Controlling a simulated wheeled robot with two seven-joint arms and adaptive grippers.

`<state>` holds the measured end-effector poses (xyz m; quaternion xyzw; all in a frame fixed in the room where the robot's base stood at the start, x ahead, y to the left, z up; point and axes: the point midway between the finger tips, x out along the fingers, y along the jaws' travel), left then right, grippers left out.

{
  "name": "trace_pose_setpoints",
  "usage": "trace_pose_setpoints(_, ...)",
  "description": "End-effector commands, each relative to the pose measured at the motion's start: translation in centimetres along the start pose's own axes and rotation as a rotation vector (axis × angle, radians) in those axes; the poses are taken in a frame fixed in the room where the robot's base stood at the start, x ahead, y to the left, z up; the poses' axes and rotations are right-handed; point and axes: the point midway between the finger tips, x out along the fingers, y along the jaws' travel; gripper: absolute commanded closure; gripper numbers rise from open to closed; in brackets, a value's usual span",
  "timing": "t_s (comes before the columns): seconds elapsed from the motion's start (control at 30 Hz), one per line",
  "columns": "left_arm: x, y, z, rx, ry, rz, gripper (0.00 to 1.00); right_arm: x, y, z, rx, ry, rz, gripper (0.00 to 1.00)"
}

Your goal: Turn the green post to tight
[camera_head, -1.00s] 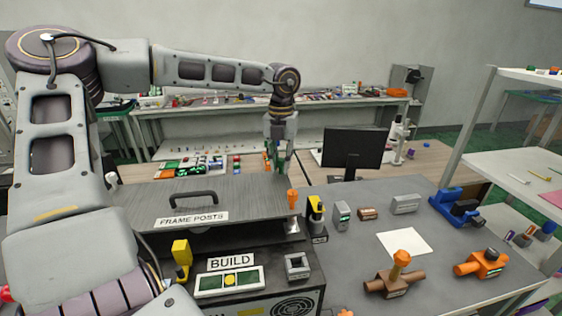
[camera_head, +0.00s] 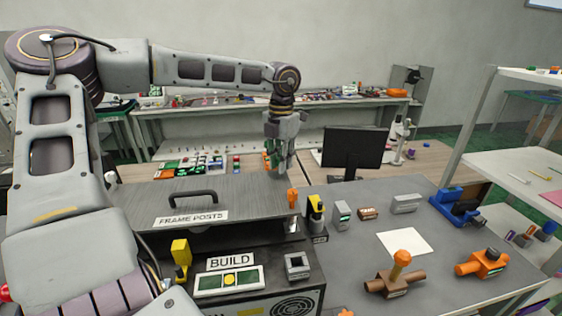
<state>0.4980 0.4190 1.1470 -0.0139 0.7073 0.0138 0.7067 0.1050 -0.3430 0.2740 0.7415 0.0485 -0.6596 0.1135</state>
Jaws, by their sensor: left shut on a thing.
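My left gripper (camera_head: 281,172) hangs pointing down at the far edge of the grey FRAME POSTS box (camera_head: 240,198). It is shut on the green post (camera_head: 271,160), of which only a small green part shows; the fingers hide the rest. I cannot see any tight mark for the post. An orange post (camera_head: 292,198) stands at the box's right edge, nearer to me and apart from the gripper. My right gripper is not in view.
A black handle (camera_head: 193,196) rises from the box lid. A monitor (camera_head: 353,147) stands right of the gripper. A BUILD panel (camera_head: 229,280), a yellow lever (camera_head: 181,254) and orange valves (camera_head: 483,262) are nearer. A white sheet (camera_head: 404,241) lies on the table.

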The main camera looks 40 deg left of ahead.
Motion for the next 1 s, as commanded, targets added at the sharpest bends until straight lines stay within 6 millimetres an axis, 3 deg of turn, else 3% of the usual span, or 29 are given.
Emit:
trace_pose_setpoints(0.7,-0.1,0.0,0.1,0.548,-0.003,0.001,1.00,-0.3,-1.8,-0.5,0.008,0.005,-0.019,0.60)
trace_pose_setpoints(1.0,-0.2,0.0,0.1,0.690,-0.004,0.001,1.00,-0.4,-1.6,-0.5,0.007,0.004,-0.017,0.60)
